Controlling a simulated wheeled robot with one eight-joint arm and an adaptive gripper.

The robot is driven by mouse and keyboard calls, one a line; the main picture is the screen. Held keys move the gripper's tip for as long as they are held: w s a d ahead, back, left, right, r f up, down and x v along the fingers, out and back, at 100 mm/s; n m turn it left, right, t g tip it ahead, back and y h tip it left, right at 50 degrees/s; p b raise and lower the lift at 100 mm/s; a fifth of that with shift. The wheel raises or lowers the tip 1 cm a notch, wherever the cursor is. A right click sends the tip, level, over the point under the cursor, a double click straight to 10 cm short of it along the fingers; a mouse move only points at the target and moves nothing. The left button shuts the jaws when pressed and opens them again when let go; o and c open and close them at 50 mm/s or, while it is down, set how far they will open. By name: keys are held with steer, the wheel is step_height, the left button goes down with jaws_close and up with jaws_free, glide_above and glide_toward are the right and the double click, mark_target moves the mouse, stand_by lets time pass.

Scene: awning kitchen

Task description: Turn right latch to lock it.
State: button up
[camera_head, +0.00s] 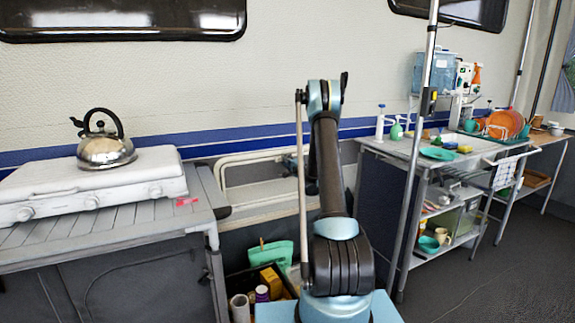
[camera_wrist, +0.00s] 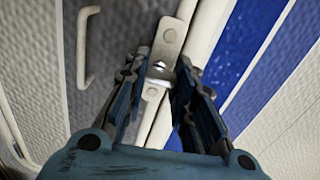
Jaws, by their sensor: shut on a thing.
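The latch (camera_wrist: 169,37) is a small pale, long plate with rounded ends on a cream frame edge in the wrist view. A shiny metal piece shows at its middle, between my fingertips. My gripper (camera_wrist: 158,70) is shut on the latch, with one dark finger on each side of it. Part of the latch is hidden by the fingers. In the head view my arm reaches toward the cream-framed hatch in the wall, and hides the gripper and latch.
A white handle (camera_wrist: 85,47) is left of the latch. A cream-framed hatch (camera_head: 240,158) is low in the wall. A kettle (camera_head: 106,145) sits on a white stove (camera_head: 50,188) at left. A shelved counter (camera_head: 400,148) and a pole (camera_head: 420,120) stand at right.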

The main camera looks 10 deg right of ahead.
steer(key=o, duration=0.7)
steer(key=shift+d+f, duration=0.1)
steer(key=shift+d, duration=0.15)
steer(key=o, duration=0.4)
steer(key=shift+w+f, duration=0.15)
steer(key=shift+a, duration=0.1)
steer(key=v, duration=1.2)
